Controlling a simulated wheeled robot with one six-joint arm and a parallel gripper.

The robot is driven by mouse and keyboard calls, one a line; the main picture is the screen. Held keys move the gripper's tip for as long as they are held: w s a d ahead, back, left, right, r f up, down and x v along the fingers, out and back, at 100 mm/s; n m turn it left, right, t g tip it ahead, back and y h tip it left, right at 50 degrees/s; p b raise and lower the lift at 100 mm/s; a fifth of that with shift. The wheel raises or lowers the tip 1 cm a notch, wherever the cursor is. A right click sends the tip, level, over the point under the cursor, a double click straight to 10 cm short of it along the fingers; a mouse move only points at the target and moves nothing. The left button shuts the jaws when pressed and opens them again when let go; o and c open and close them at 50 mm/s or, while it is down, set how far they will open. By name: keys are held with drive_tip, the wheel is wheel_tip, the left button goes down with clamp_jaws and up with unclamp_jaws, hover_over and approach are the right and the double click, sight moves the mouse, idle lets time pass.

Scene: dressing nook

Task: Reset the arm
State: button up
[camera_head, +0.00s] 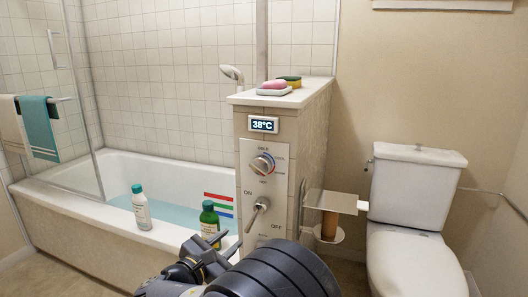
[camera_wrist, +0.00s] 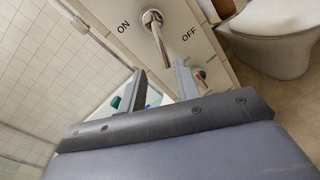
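My arm is stretched forward at the bottom middle of the head view, with my gripper (camera_head: 226,243) low in front of the control panel. In the wrist view my gripper (camera_wrist: 163,80) has its two fingers apart with nothing seen held between them. A metal lever (camera_head: 257,212) sits on the panel between the ON and OFF marks. In the wrist view the lever (camera_wrist: 156,32) is just beyond the fingertips, apart from them as far as I can see.
The panel (camera_head: 264,180) has a dial (camera_head: 263,164) and a 38°C display (camera_head: 264,124). A white bottle (camera_head: 141,208) and a green bottle (camera_head: 209,222) stand on the bathtub (camera_head: 75,203) rim. A paper holder (camera_head: 330,201) and toilet (camera_head: 415,200) are at right.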

sight(251, 224)
drive_tip(key=b+x, duration=0.1)
drive_tip(key=x, duration=1)
drive_tip(key=shift+s+d+f+b, duration=0.1)
drive_tip(key=shift+f+b, duration=0.05)
drive_tip(key=shift+b, duration=0.25)
drive_tip(key=shift+s+d+f+n+p, duration=0.1)
drive_tip(key=shift+s+d+n+p, duration=0.1)
drive_tip(key=shift+n, duration=0.45)
drive_tip(key=shift+s+d+n+p, duration=0.1)
drive_tip(key=shift+n+p, duration=0.05)
drive_tip(key=shift+n, duration=0.5)
